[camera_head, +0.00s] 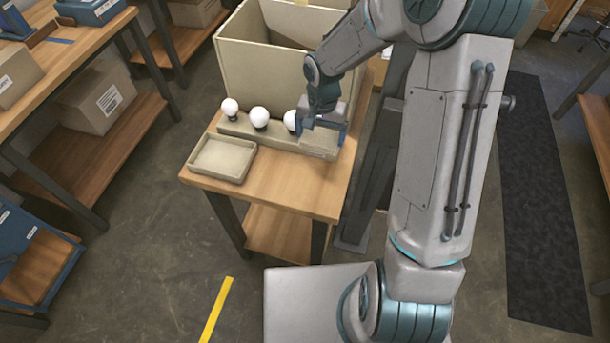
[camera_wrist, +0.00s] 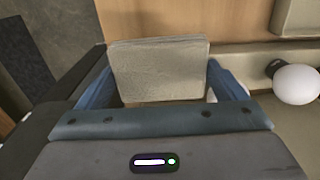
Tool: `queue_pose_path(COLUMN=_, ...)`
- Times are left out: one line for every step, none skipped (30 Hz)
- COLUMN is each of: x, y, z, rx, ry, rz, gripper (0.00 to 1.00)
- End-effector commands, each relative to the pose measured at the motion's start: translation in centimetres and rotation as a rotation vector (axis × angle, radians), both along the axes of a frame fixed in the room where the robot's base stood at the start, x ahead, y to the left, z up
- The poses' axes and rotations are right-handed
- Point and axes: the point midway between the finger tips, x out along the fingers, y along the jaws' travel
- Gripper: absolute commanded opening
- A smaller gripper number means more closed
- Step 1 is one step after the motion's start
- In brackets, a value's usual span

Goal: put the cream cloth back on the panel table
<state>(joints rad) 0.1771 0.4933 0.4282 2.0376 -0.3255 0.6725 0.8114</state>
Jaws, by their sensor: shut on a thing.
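The cream cloth (camera_wrist: 160,72) shows in the wrist view as a flat, folded, block-like piece. It sits between the two blue fingers of my gripper (camera_wrist: 161,88), which is shut on it. In the head view my gripper (camera_head: 323,128) is over the right end of the bulb rack on the wooden table (camera_head: 290,185). I cannot tell the cloth clearly from the rack in that view. I cannot tell whether the cloth touches the rack or the table top. Which table is the panel table is not clear.
The long cream rack (camera_head: 265,137) holds white bulbs (camera_head: 259,115). An empty shallow tray (camera_head: 222,158) lies at the table's front left. A large open bin (camera_head: 285,60) stands behind. The table top right of the tray is bare. Another table (camera_head: 65,55) stands at the left.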

Motion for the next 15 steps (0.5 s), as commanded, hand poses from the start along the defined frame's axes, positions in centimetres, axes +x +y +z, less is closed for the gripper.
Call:
queue_pose_path(x=-1.3, y=0.7, z=-0.5, rx=-0.001, ry=0.006, rz=0.006, gripper=0.72)
queue_pose_path(x=-1.9, y=1.0, z=-0.9, rx=-0.001, ry=0.006, rz=0.006, gripper=0.72)
queue_pose_path(x=-2.8, y=1.4, z=-1.5, rx=0.000, ry=0.006, rz=0.006, gripper=0.72)
queue_pose_path(x=-3.4, y=1.8, z=-2.0, rx=-0.002, ry=0.007, rz=0.007, gripper=0.72)
queue_pose_path(x=-4.0, y=2.1, z=-2.4, rx=0.000, ry=0.005, rz=0.007, gripper=0.72)
queue_pose_path(x=-4.8, y=2.5, z=-2.9, rx=0.000, ry=0.005, rz=0.008, gripper=0.72)
queue_pose_path(x=-5.3, y=2.8, z=-3.4, rx=-0.001, ry=0.006, rz=0.007, gripper=0.72)
queue_pose_path(x=-5.8, y=3.1, z=-3.7, rx=-0.001, ry=0.004, rz=0.007, gripper=0.72)
queue_pose_path(x=-6.5, y=3.4, z=-4.2, rx=0.000, ry=0.004, rz=0.006, gripper=0.72)
queue_pose_path(x=-6.9, y=3.6, z=-4.5, rx=-0.001, ry=0.004, rz=0.006, gripper=0.72)
queue_pose_path(x=-7.2, y=3.8, z=-4.8, rx=-0.001, ry=0.004, rz=0.006, gripper=0.72)
queue_pose_path(x=-7.6, y=4.0, z=-5.1, rx=0.000, ry=0.002, rz=0.004, gripper=0.72)
queue_pose_path(x=-7.8, y=4.1, z=-5.2, rx=-0.001, ry=0.001, rz=0.004, gripper=0.72)
queue_pose_path(x=-8.0, y=4.2, z=-5.4, rx=0.000, ry=0.001, rz=0.003, gripper=0.72)
queue_pose_path(x=-8.2, y=4.3, z=-5.5, rx=0.000, ry=0.001, rz=0.002, gripper=0.72)
